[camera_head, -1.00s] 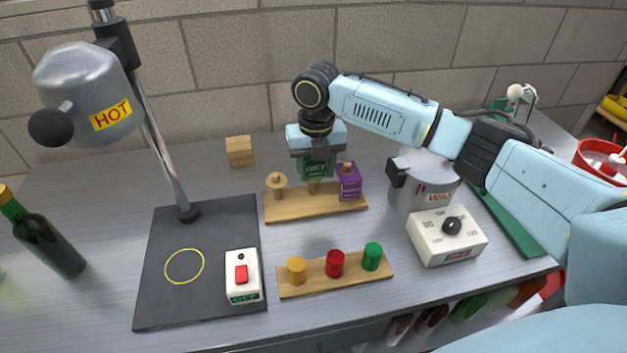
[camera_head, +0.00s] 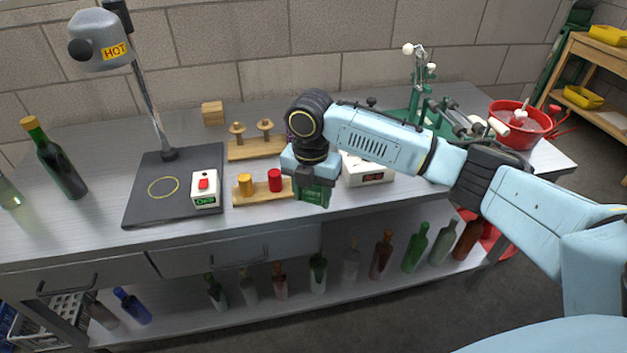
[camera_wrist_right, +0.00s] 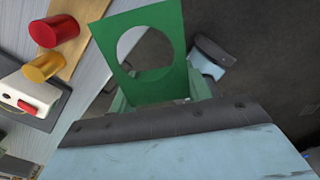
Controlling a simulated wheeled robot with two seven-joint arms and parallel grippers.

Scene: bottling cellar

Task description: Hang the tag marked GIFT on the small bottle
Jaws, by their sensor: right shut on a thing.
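My right gripper (camera_head: 311,172) is shut on a green tag (camera_head: 314,194), held in front of the bench's front edge. In the right wrist view the tag (camera_wrist_right: 171,77) shows a large round hole, clear of any bottle neck. Its lettering is too small to read surely. A dark green bottle (camera_head: 60,166) with a gold top stands at the bench's left. Another bottle (camera_head: 10,194) is cut off by the left edge. I cannot tell which bottle is the small one. My left gripper is not in view.
A lamp marked HOT (camera_head: 100,42) stands over a black mat (camera_head: 140,205) with a switch box (camera_head: 205,188). Wooden peg racks, a white control box (camera_head: 366,172) and a red basin (camera_head: 520,125) are on the bench. Several bottles stand on the shelf below.

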